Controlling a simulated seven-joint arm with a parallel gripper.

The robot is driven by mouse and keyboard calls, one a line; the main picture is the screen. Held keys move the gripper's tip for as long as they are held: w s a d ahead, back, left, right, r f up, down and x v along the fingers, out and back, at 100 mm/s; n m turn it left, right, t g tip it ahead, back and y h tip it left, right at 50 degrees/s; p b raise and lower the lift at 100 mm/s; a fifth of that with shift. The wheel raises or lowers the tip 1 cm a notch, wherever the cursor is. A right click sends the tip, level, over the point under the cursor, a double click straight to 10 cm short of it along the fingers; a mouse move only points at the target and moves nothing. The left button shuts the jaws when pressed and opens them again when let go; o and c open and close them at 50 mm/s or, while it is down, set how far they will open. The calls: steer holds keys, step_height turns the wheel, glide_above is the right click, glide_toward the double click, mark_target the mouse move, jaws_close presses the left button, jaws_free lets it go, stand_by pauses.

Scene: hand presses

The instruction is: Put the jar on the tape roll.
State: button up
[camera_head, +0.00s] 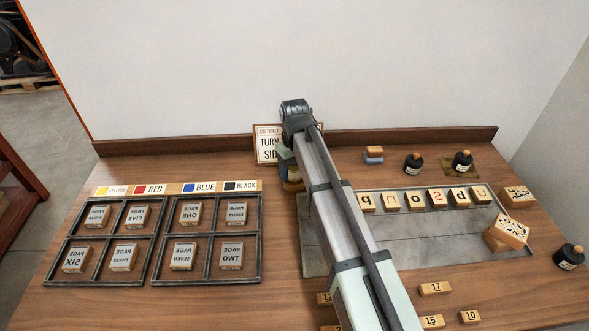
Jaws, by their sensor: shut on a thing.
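My gripper (286,153) is at the back of the bench, just in front of the job ticket card, largely hidden by my own arm. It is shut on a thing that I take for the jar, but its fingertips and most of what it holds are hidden. A small amber-brown rounded surface (291,174) shows right below the gripper. I cannot tell whether it belongs to the jar or the tape roll, nor whether the two touch. No other tape roll is clearly visible.
Framed page blocks (205,238) fill the left. Letter blocks (411,201) line a grey plate; wooden blocks (507,232) lie at its right.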

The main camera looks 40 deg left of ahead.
steer(key=shift+f, duration=0.15)
steer(key=o, duration=1.2)
steer(key=shift+r, duration=0.2)
step_height(320, 180, up, 12)
